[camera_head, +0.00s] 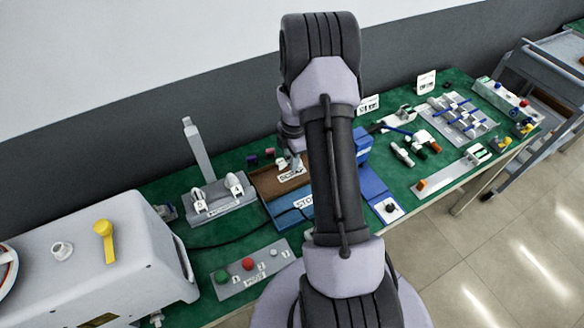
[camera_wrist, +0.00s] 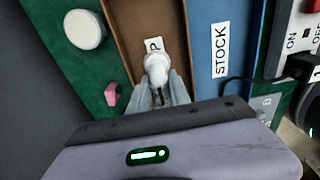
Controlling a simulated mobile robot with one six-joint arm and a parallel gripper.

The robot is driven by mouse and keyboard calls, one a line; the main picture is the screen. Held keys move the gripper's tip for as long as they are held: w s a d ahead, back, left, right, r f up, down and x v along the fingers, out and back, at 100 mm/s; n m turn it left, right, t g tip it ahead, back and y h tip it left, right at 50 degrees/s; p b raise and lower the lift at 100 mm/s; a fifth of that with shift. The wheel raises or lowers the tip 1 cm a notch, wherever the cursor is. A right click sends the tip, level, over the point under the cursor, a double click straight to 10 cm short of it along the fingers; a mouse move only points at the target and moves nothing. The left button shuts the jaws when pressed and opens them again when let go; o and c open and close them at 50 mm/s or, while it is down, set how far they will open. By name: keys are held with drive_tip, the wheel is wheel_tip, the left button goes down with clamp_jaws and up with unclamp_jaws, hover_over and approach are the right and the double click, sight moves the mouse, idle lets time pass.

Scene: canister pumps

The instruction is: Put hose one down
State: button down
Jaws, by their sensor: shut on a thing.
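My gripper (camera_wrist: 158,88) is shut on a white rounded piece (camera_wrist: 157,65) with a short dark tip; it may be an end of hose one, but I cannot tell. In the wrist view the piece is over the brown tray (camera_wrist: 122,22), covering part of its label. In the head view my gripper (camera_head: 291,160) is at the same brown tray (camera_head: 262,186), whose label starts "SC". I cannot tell whether the piece touches the tray floor. The blue tray (camera_wrist: 205,70) marked STOCK lies right beside it.
A grey stand (camera_head: 222,208) with white round knobs is left of the trays. A panel (camera_head: 230,288) with green and red buttons lies in front. A white machine (camera_head: 80,255) with a yellow lever fills the left. Racks and small parts (camera_head: 460,120) crowd the right.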

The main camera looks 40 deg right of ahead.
drive_tip(key=shift+f+b, duration=0.75)
drive_tip(key=shift+f, duration=1.05)
drive_tip(key=c, duration=1.2)
unclamp_jaws()
